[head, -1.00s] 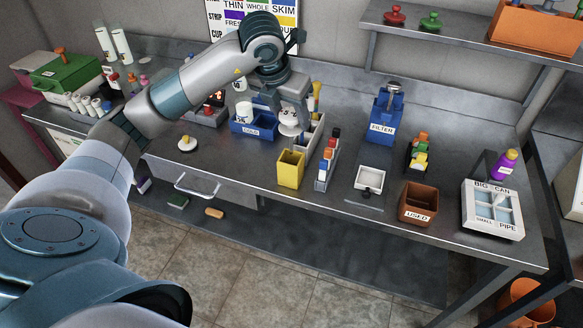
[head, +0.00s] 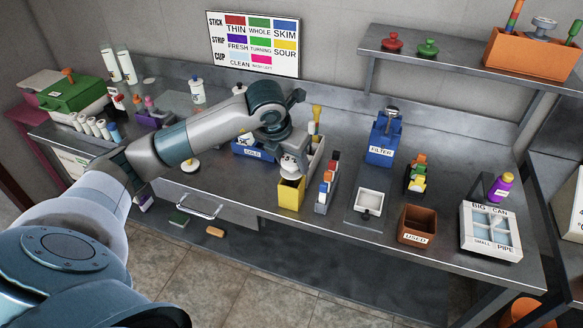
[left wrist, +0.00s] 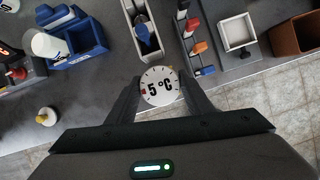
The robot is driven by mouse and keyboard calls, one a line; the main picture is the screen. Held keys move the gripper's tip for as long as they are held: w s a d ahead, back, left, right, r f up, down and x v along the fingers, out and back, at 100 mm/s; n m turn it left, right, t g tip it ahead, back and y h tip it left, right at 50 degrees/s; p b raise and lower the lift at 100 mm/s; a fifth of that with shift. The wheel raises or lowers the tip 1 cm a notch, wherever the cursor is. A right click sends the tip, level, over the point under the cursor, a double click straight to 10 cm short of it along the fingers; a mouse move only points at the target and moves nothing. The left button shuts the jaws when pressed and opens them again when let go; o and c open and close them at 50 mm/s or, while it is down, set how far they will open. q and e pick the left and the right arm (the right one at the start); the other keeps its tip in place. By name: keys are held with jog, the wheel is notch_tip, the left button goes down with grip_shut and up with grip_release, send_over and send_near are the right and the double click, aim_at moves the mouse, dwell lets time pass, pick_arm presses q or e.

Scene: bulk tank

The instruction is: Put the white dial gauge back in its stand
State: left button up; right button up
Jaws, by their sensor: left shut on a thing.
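My left gripper (left wrist: 165,90) is shut on the white dial gauge (left wrist: 160,87), whose round face reads "5 °C" in the left wrist view. In the head view the left gripper (head: 289,150) points down, and the gauge (head: 291,166) hangs just above or behind the yellow bin (head: 290,193). I cannot tell whether gauge and bin touch. The bin is hidden from the wrist camera. I cannot tell for certain which thing is the gauge's stand. My right gripper is not in view.
The blue "COLD" box (head: 253,153) is left of the gripper. A grey holder (head: 317,153) with a yellow-topped tool and a rack of coloured pieces (head: 326,187) are close on the right. Further right are the blue "FILTER" box (head: 381,156), white tray (head: 370,202) and brown "USED" box (head: 416,224).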

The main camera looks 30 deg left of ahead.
pick_arm(q)
notch_tip(320, 180, down, 3)
jog(key=shift+r+p, duration=0.15)
jog(key=shift+p, duration=0.25)
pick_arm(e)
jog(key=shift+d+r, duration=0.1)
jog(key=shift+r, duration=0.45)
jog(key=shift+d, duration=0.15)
pick_arm(q)
jog(key=shift+f, duration=0.25)
jog(key=o, duration=1.1)
jog(key=shift+o, duration=0.2)
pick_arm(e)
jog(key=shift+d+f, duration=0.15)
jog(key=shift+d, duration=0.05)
pick_arm(q)
jog(key=shift+r, duration=0.1)
